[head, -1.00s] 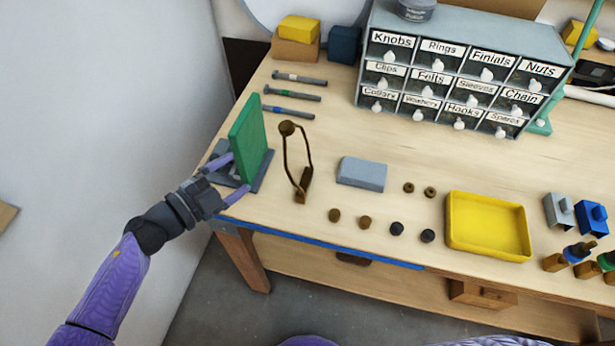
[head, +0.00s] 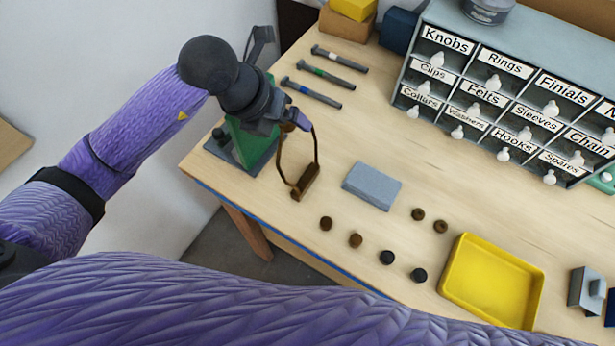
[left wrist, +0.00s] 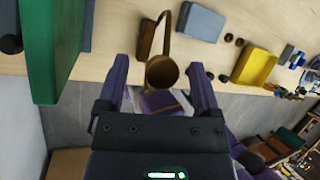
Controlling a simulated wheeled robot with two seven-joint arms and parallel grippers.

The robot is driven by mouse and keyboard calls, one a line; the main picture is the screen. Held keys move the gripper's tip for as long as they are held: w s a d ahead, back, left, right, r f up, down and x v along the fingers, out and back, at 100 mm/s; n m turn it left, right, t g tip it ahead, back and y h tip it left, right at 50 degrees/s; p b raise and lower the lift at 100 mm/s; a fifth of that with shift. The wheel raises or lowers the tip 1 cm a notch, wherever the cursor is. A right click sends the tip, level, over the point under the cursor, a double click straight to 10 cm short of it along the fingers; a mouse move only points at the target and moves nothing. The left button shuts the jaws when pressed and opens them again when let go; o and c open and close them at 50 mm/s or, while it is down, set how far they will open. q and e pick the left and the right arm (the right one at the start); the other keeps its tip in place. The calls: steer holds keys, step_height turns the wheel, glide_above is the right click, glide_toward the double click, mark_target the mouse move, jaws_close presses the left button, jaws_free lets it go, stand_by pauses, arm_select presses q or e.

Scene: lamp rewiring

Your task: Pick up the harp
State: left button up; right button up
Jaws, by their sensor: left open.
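The harp is a thin brown wire loop on a small brown base (head: 305,183), standing upright on the workbench in the head view. Its round brown top (left wrist: 162,72) shows in the left wrist view, between the two fingers. My left gripper (head: 294,122) is at the top of the harp in the head view, reaching over from the left. The left wrist view shows its purple fingers (left wrist: 158,64) apart, one on either side of the harp's top, with no clear contact. The wrist hides part of the harp's top in the head view. My right gripper is out of view.
A green upright block (head: 250,145) stands close left of the harp. A grey-blue block (head: 371,186) lies to its right. Several small round pieces and a yellow tray (head: 492,280) are farther right. Bolts (head: 325,73) lie behind; a labelled drawer cabinet (head: 505,95) stands at the back.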

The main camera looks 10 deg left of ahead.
arm_select(q)
steer(key=x, duration=0.3)
steer(key=shift+r, duration=0.1)
jaws_close()
stand_by(1.2)
